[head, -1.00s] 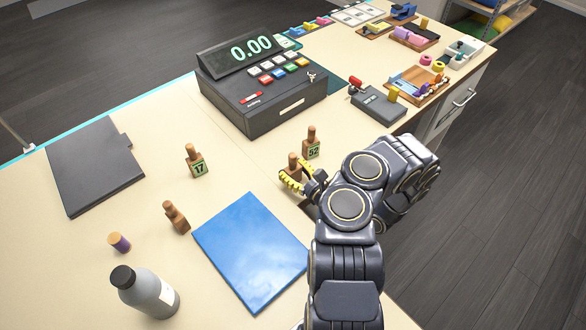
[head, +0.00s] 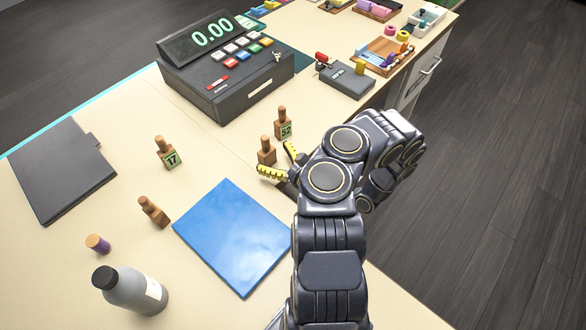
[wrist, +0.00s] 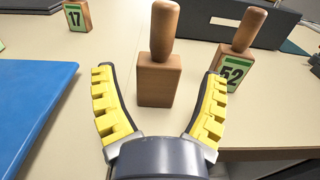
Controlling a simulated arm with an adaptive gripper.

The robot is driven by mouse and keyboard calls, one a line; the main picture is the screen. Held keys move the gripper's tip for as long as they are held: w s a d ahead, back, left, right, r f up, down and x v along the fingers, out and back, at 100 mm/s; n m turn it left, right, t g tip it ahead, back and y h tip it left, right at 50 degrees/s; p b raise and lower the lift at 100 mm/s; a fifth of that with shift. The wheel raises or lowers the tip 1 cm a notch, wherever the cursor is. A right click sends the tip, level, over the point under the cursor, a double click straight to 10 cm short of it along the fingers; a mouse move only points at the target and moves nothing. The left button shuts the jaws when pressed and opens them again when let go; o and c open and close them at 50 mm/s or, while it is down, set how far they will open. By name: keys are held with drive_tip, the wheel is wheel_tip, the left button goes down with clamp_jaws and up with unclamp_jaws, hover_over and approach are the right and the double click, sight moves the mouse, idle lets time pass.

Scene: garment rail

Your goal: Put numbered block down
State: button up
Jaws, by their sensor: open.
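A wooden block with a peg handle (head: 266,152) stands upright on the counter. It also shows in the wrist view (wrist: 159,82), with no number on the face towards me. My gripper (head: 273,157) is open, with its yellow fingers apart on either side of that block. In the wrist view the fingers (wrist: 160,78) show a gap on both sides of it. Block 52 (head: 284,128) stands just beyond, to the right. Block 17 (head: 166,155) stands to the left. Another handled block (head: 153,211), its number unseen, is tilted or lying near the blue mat.
The blue mat (head: 232,237) lies left of my arm. A cash register (head: 223,72) and a grey device (head: 345,82) stand behind. Bare counter surrounds block 17.

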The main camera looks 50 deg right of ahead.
drive_tip(key=s, duration=1)
drive_tip(key=w+a+r+n+g+y, duration=0.2)
drive_tip(key=w+a+r+n+y, duration=0.3)
drive_tip(key=a+r+n+y, duration=0.15)
drive_tip(key=w+a+r+n+g+y, duration=0.1)
drive_tip(key=w+a+r+n+y, duration=0.45)
drive_tip(key=r, duration=0.25)
drive_tip(key=s+a+r+n+g+y, duration=0.3)
drive_tip(key=a+r+n+g+y, duration=0.3)
drive_tip(key=a+n+g, duration=0.45)
drive_tip(key=s+a+r+n+g+h, duration=0.4)
drive_tip(key=s+a+n+g+h, duration=0.35)
drive_tip(key=s+n, duration=0.2)
drive_tip(key=s+d+r+n+h, duration=0.1)
drive_tip(key=s+d+n+h, duration=0.1)
drive_tip(key=s+d+h, duration=0.1)
drive_tip(key=s+d+r+n+t+h, duration=0.1)
drive_tip(key=s+d+n+h, duration=0.1)
drive_tip(key=s+h, duration=0.4)
drive_tip(key=shift+s+d+r+h, duration=0.3)
drive_tip(key=shift+d+h, duration=0.2)
drive_tip(key=shift+h, duration=0.25)
